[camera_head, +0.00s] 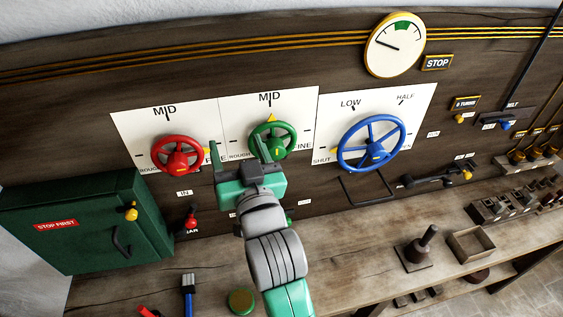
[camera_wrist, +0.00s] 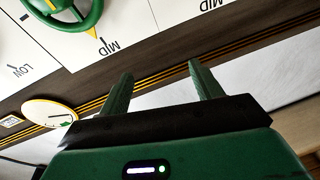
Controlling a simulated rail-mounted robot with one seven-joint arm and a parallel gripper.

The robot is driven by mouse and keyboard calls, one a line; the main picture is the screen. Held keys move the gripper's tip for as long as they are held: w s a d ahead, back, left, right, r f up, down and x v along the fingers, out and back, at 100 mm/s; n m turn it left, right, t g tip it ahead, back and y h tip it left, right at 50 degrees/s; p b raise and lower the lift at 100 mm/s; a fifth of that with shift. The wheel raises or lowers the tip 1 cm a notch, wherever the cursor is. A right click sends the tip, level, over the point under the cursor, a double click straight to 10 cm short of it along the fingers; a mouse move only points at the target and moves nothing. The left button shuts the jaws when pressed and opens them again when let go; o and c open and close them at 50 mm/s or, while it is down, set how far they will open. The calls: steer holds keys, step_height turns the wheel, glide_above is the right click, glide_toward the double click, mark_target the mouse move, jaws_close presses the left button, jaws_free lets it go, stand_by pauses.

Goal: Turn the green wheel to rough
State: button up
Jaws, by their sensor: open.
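The green wheel (camera_head: 289,132) is mounted on a white plate marked ROUGH at lower left, MID at the top and FINE at the right. Its yellow pointer is at the top, toward MID. In the wrist view the green wheel (camera_wrist: 93,17) is cut off at the upper left, with its yellow pointer toward MID. My gripper (camera_head: 237,144) is open and empty, with its green fingers spread. In the head view it overlaps the wheel's lower left and hides part of the ROUGH side. In the wrist view the fingers (camera_wrist: 160,72) are apart from the wheel.
A red wheel (camera_head: 178,139) is close on the left and a blue wheel (camera_head: 397,145) on the right. A dark U-shaped bar (camera_head: 367,203) is below the blue wheel. A green cabinet (camera_head: 75,225) stands at left. A round gauge (camera_head: 395,60) is above.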

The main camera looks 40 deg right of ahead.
mark_target(276, 155)
steer(key=s+d+f+m+g+h, duration=0.2)
steer(key=d+f+g, duration=0.1)
steer(key=d+f, duration=0.8)
steer(key=w, duration=0.2)
steer(key=w+d, duration=0.1)
steer(key=w, duration=0.1)
steer(key=w+d+f, duration=0.1)
steer(key=w, duration=0.1)
steer(key=shift+w+d, duration=0.25)
steer(key=shift+w, duration=0.15)
steer(key=c, duration=1)
